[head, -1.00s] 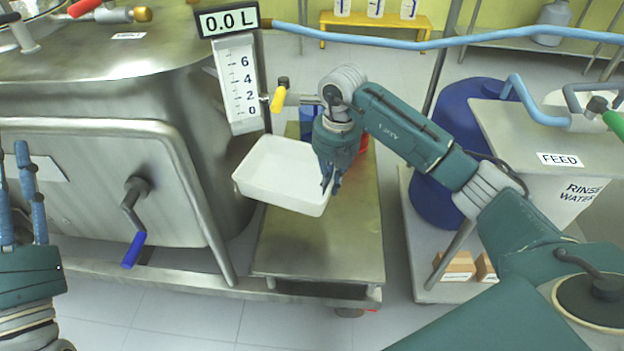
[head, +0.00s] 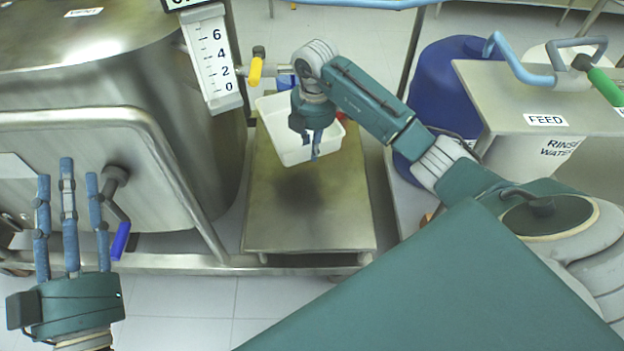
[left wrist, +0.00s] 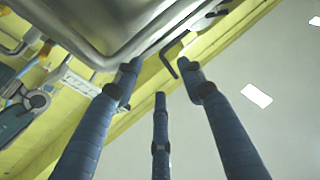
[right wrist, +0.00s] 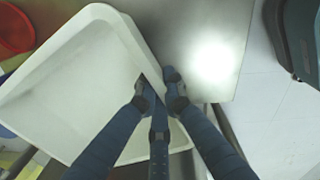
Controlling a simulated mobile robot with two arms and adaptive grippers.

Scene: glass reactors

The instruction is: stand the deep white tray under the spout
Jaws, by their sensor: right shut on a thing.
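The deep white tray (head: 291,152) hangs over the low steel platform, with a dark shadow below it. My right gripper (head: 314,148) is shut on its rim. In the right wrist view the fingers (right wrist: 160,92) close on the rim of the tray (right wrist: 62,95), which looks empty. The yellow-handled tap (head: 256,68) is above the tray's back left; its outlet end is hidden behind my right wrist. My left gripper (head: 68,180) is open and empty at the lower left, its fingers spread; they also show in the left wrist view (left wrist: 160,95).
The steel platform (head: 305,225) is bare in front of the tray. The steel tank (head: 110,90) with its level scale (head: 212,58) stands to the left. A blue drum (head: 445,85) and the FEED container (head: 545,95) stand to the right.

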